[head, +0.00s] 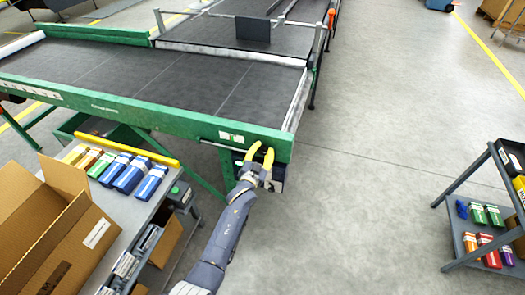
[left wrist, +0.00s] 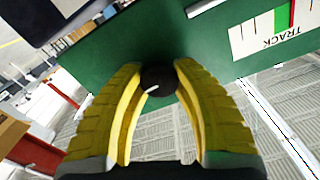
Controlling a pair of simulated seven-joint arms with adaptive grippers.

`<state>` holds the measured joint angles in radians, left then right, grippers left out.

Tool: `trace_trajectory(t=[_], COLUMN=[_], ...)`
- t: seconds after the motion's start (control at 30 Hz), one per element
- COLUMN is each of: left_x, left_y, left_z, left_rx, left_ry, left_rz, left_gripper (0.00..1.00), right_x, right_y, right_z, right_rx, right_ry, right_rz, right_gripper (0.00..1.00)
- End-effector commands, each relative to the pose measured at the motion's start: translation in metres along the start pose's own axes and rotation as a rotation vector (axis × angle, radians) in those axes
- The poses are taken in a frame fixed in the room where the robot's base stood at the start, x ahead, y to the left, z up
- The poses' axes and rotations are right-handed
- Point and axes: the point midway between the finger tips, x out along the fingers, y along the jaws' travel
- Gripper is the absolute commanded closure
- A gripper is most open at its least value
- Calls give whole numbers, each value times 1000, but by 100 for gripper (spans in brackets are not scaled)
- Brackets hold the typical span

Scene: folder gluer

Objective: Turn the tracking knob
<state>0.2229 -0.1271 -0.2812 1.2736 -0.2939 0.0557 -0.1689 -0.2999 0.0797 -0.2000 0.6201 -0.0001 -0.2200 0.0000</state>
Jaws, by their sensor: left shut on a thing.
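The tracking knob (left wrist: 158,80) is a small black round knob with a white pointer mark, on the green side panel (left wrist: 130,50) of the conveyor. In the left wrist view it sits between the tips of my left gripper's yellow fingers (left wrist: 157,88), which are shut on it. A white label (left wrist: 268,35) reading "TRACK" with a green and red scale is at the upper right. In the head view, my left gripper (head: 260,157) is at the conveyor's near right corner, and its fingers hide most of the knob. My right gripper is not in view.
The green-framed conveyor (head: 150,75) fills the upper left. A grey table (head: 135,215) with several small boxes and an open cardboard box (head: 50,235) stands at lower left. A shelf cart (head: 460,240) is at right. The floor between is clear.

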Motion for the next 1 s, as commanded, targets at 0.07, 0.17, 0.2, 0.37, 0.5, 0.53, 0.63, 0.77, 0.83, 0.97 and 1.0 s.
trace_trajectory(t=[0.07, 0.17, 0.2, 0.37, 0.5, 0.53, 0.63, 0.77, 0.83, 0.97, 1.0], left_x=[0, 0, 0, 0, 0, 0, 0, 0, 0, 0, 0], left_y=[0, 0, 1, 1, 1, 1, 1, 1, 1, 1, 1], left_z=[0, 0, -1, -1, -1, -1, -1, -1, -1, -1, -1], left_rx=[37, 76, 89, 121, 131, 132, 132, 132, 131, 131, 131], left_ry=[1, 1, 1, 1, 2, 2, 2, 2, 2, 2, 1], left_rz=[0, 0, 0, 0, 0, 0, 0, 0, 0, 0, 0], left_gripper=[100, 100, 100, 100, 100, 100, 100, 100, 67, 52, 48], right_x=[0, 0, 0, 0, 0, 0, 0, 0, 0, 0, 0], right_y=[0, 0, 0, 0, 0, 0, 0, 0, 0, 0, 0], right_z=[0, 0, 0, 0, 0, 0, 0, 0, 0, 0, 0], right_rx=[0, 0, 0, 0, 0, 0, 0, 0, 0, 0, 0], right_ry=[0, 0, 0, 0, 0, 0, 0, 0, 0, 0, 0], right_rz=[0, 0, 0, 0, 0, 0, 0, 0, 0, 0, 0], right_gripper=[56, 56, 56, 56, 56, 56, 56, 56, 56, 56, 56])
